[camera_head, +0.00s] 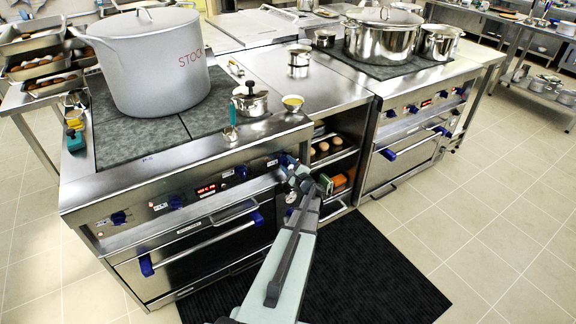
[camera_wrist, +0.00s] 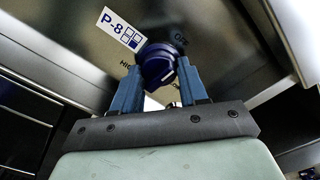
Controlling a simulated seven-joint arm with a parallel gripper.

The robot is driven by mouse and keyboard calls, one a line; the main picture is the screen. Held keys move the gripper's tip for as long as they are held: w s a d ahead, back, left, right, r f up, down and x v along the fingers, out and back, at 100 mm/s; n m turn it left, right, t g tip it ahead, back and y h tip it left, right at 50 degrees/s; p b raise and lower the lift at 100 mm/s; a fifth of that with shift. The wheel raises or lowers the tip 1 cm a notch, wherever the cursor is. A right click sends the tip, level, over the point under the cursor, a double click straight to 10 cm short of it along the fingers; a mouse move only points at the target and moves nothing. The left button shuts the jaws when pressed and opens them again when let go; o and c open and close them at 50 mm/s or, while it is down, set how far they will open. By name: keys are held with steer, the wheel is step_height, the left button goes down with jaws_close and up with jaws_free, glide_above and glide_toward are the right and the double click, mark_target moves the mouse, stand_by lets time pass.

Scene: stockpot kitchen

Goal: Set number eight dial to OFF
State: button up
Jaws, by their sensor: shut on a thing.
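The number eight dial (camera_wrist: 157,66) is a dark blue round knob on the metal stove front in the wrist view. A label reading P-8 (camera_wrist: 121,29) is beside it, with the markings OFF and HI around the knob. My gripper (camera_wrist: 160,80) has its two blue fingers on either side of the knob, shut on it. In the head view my gripper (camera_head: 293,168) is at the right end of the left stove's front panel, and it hides the dial there. I cannot tell exactly where the dial points.
Other blue dials (camera_head: 175,202) line the same panel, with a red display (camera_head: 206,190) among them. An oven handle (camera_head: 200,243) runs below. A large grey stockpot (camera_head: 150,70) stands on the stove. An open shelf (camera_head: 333,150) with food is right of my gripper.

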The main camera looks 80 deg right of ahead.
steer(key=shift+n, duration=0.5)
steer(key=o, duration=1.1)
steer(key=shift+c, duration=0.2)
steer(key=shift+s+a, duration=0.1)
steer(key=shift+s, duration=0.05)
steer(key=v, duration=1.3)
steer(key=shift+s+a, duration=0.2)
steer(key=shift+w+r, duration=0.1)
